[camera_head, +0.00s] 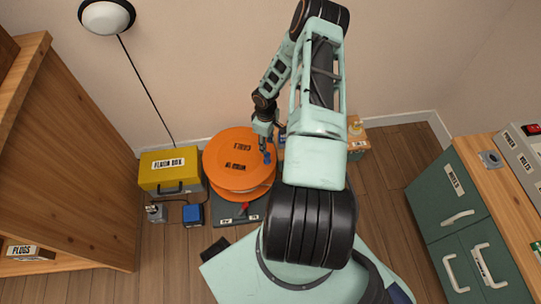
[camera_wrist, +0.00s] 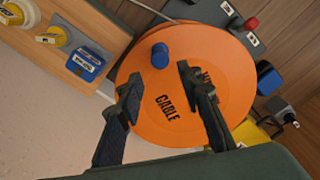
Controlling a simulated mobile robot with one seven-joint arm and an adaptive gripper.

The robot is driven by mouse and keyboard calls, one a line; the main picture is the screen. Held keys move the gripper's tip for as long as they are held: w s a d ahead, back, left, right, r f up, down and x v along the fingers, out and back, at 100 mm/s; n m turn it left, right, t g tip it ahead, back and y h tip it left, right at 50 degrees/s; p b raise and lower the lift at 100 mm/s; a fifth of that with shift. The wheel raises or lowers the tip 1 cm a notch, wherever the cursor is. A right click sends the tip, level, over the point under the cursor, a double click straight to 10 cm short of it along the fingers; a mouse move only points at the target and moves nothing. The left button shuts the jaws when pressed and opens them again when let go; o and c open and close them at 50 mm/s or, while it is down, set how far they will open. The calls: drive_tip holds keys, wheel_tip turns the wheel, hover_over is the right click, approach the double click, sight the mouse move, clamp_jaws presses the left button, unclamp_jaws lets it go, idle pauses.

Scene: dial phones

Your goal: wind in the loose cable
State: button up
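The orange cable reel (camera_head: 226,175) sits on a dark grey base (camera_head: 229,210) on the floor against the wall; its flat top is marked "CABLE". A blue knob (camera_head: 267,158) stands up near the disc's rim and also shows in the wrist view (camera_wrist: 160,55). My gripper (camera_head: 265,143) is above the reel. In the wrist view its two dark fingers (camera_wrist: 158,76) are spread apart with the knob just beyond and between their tips; I see no contact. A thin dark cable (camera_head: 177,201) runs on the floor left of the reel, near a plug (camera_head: 156,212).
A yellow flash box (camera_head: 170,172) stands left of the reel, with a blue box (camera_head: 193,215) in front. A red lever (camera_head: 244,208) is on the base. A wooden shelf (camera_head: 80,150) is at left, green cabinets (camera_head: 450,195) at right.

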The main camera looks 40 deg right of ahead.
sight(267, 158)
drive_tip(key=shift+f, duration=0.45)
wheel_tip(267, 158, down, 10)
drive_tip(key=b, duration=0.3)
drive_tip(key=shift+c, duration=0.2)
clamp_jaws()
